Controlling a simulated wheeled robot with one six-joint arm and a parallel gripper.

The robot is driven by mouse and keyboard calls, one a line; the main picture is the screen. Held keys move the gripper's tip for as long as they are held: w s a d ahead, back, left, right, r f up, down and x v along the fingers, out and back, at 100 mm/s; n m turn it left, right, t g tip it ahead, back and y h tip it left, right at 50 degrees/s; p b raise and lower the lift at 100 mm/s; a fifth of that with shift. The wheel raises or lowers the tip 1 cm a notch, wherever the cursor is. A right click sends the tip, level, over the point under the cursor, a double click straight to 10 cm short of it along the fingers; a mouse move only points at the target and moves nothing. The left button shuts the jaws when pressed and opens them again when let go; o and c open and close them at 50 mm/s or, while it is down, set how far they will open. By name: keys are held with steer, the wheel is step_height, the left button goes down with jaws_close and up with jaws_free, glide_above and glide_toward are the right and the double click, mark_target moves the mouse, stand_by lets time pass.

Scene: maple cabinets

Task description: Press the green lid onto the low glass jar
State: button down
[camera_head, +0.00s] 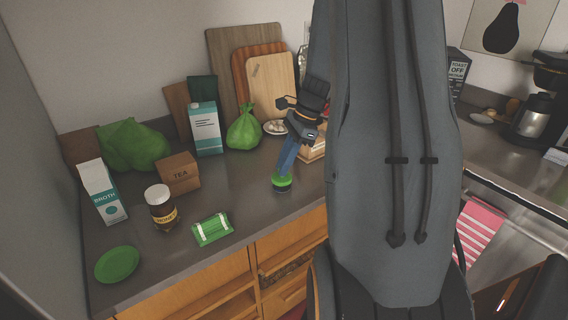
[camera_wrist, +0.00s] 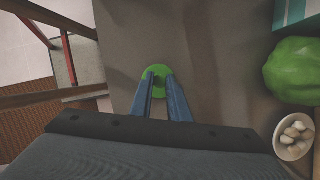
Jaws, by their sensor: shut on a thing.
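The green lid (camera_head: 282,182) is at the tips of my gripper (camera_head: 282,173), near the front edge of the counter. In the wrist view the lid (camera_wrist: 151,70) is a round green disc around and between the blue fingers of my gripper (camera_wrist: 159,77), which are shut on it. A small band of the low glass jar (camera_head: 282,189) shows directly under the lid in the head view. The lid looks level and over the jar; I cannot tell whether it is fully seated. The jar is hidden under the lid in the wrist view.
Left on the counter (camera_head: 150,260) are a green plate (camera_head: 117,264), a honey jar (camera_head: 161,208), a green-and-white packet (camera_head: 212,229), a tea box (camera_head: 179,173) and a broth carton (camera_head: 102,191). Behind stand a green bag (camera_head: 243,128) and cutting boards (camera_head: 270,85). Counter around the jar is clear.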

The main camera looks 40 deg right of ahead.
steer(key=c, duration=1.6)
jaws_free()
steer(key=b+v, duration=0.2)
steer(key=v, duration=0.5)
steer(key=shift+s+d+r, duration=0.1)
steer(key=shift+d+r, duration=0.1)
steer(key=shift+r, duration=0.1)
steer(key=s+a+f+n+h, duration=0.1)
steer(key=s+a+f+n, duration=0.1)
steer(key=a+n, duration=0.5)
steer(key=s+a+f+n+h+b, duration=0.1)
steer(key=s+a+f+n, duration=0.2)
steer(key=a+n, duration=0.4)
steer(key=s+a+f+n+h, duration=0.2)
steer(key=s+a+n, duration=0.3)
steer(key=a, duration=0.5)
steer(key=shift+s+a+f+n, duration=0.1)
steer(key=shift+a+f+n, duration=0.1)
steer(key=shift+n, duration=0.5)
steer(key=shift+a+f+n, duration=0.15)
steer(key=shift+n, duration=0.55)
